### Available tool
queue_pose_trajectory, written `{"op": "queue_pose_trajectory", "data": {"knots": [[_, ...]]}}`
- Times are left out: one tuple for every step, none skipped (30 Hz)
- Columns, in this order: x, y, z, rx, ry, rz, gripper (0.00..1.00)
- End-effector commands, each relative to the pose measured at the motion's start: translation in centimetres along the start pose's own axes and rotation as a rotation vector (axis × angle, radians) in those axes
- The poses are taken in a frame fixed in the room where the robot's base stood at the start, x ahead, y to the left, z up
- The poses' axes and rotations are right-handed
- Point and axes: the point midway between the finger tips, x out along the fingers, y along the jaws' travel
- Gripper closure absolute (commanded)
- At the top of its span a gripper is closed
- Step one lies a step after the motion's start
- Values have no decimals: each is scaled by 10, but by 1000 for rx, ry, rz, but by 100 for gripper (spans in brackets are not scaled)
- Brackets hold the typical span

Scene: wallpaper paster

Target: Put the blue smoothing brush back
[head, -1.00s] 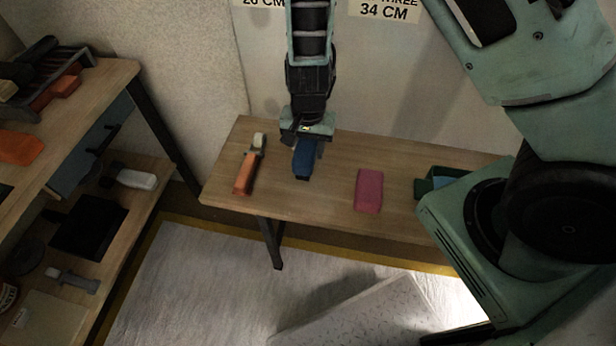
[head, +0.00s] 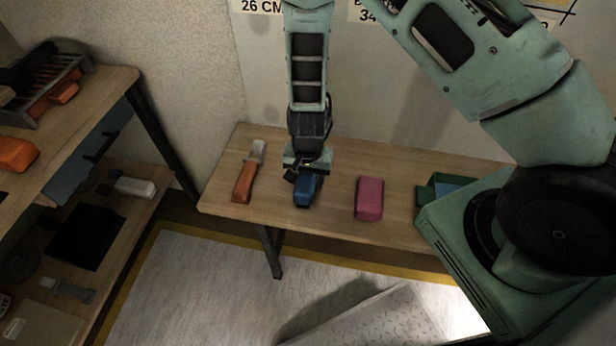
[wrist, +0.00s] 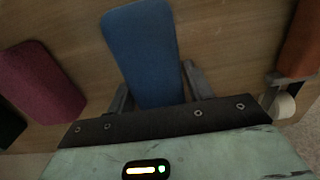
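The blue smoothing brush (head: 306,192) is on the wooden bench, between an orange-handled tool and a pink block. My gripper (head: 305,175) is right at its back end. In the wrist view, the blue brush (wrist: 143,50) lies between the two spread fingers of my gripper (wrist: 157,82). A narrow gap shows between the right finger and the brush. The left finger is close to the brush's edge, and I cannot tell if it touches. The underside of the brush is hidden.
The orange-handled tool (head: 244,180) lies left of the brush; the pink block (head: 369,199) lies right of it. A green tray (head: 433,190) is farther right, partly behind my arm. The wall stands behind the bench (head: 335,215). A shelf unit (head: 105,90) is at the left.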

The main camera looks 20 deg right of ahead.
Motion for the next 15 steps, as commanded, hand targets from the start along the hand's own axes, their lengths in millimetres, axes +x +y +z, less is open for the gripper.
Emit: {"op": "queue_pose_trajectory", "data": {"knots": [[0,0,0,0,0,0,36],[0,0,0,0,0,0,36],[0,0,0,0,-1,0,36],[0,0,0,0,-1,0,36],[0,0,0,0,-1,0,36],[0,0,0,0,-1,0,36],[0,0,0,0,-1,0,36],[0,0,0,0,-1,0,36],[0,0,0,0,-1,0,36],[1,0,0,0,-1,1,36],[2,0,0,0,0,1,36],[4,0,0,0,0,1,36],[6,0,0,-1,0,1,36],[8,0,0,-1,0,1,36],[-4,-1,0,-2,2,-1,36]]}}
